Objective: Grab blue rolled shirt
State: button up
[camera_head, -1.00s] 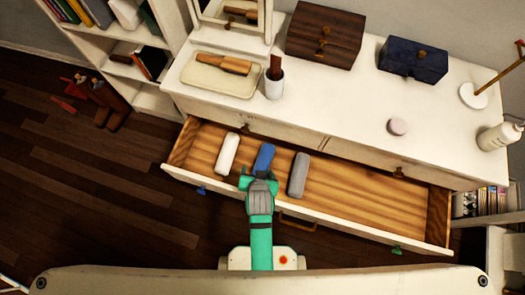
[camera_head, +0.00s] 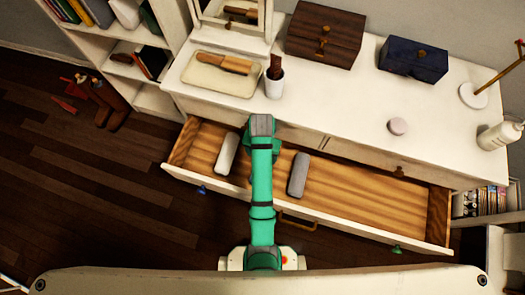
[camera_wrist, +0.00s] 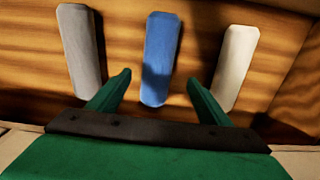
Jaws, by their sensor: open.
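The blue rolled shirt (camera_wrist: 161,58) lies on the wooden drawer floor in the wrist view, between a grey roll and a white roll. My gripper (camera_wrist: 160,82) is open and empty, with its green fingers spread to either side of the blue roll's near end. Whether the fingers reach down to the roll's level I cannot tell. In the head view my green arm reaches over the drawer and hides the blue shirt and the gripper's fingers.
The open drawer (camera_head: 375,200) also holds a white roll (camera_head: 227,153) and a grey roll (camera_head: 298,174). Its right part is empty. The white dresser top (camera_head: 340,110) overhangs behind, with a tray (camera_head: 215,82), a cup (camera_head: 274,88) and boxes. A bookshelf stands at left.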

jog(key=f, duration=0.7)
jog(key=shift+s+d, duration=0.1)
jog(key=shift+s, duration=0.2)
jog(key=shift+d+f, duration=0.1)
jog(key=shift+f, duration=0.05)
jog(key=c, duration=1.3)
